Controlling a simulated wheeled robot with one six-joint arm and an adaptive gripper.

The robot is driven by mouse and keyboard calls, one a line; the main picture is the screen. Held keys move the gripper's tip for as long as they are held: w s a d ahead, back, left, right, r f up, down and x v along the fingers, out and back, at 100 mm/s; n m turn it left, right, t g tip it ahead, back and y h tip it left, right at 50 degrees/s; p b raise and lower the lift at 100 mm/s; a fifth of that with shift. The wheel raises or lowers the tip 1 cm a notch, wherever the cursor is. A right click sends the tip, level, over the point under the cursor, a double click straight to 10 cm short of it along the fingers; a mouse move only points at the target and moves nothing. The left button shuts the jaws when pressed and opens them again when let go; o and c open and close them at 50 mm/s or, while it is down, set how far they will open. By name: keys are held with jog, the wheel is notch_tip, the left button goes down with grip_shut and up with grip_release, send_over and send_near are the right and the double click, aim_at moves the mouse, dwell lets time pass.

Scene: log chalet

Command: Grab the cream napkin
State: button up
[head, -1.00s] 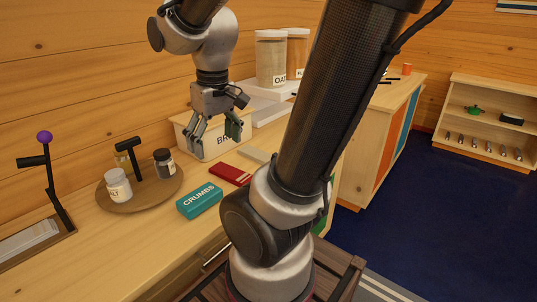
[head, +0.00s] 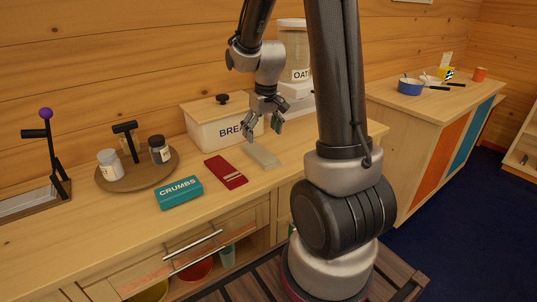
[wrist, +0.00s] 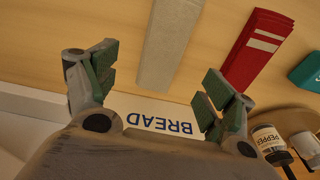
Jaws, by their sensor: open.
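The cream napkin (head: 260,155) lies flat on the wooden counter, a pale folded strip to the right of a red napkin (head: 226,171). In the wrist view the cream napkin (wrist: 170,42) shows at the top middle, beyond and between the fingertips. My gripper (head: 262,129) is open and empty above the counter, in front of the bread box and just behind the cream napkin in the head view. In the wrist view its two green-padded fingers (wrist: 160,80) are spread wide. The fingers do not touch the napkin.
The white bread box (head: 215,130) stands close behind my gripper. An oats jar (head: 295,65) stands behind.

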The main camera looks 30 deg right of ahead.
aim_at(261, 153)
jog(key=f, duration=0.7)
jog(key=shift+w+a+f, duration=0.1)
jog(key=shift+w+f, duration=0.05)
jog(key=shift+w, duration=0.1)
jog(key=c, duration=0.9)
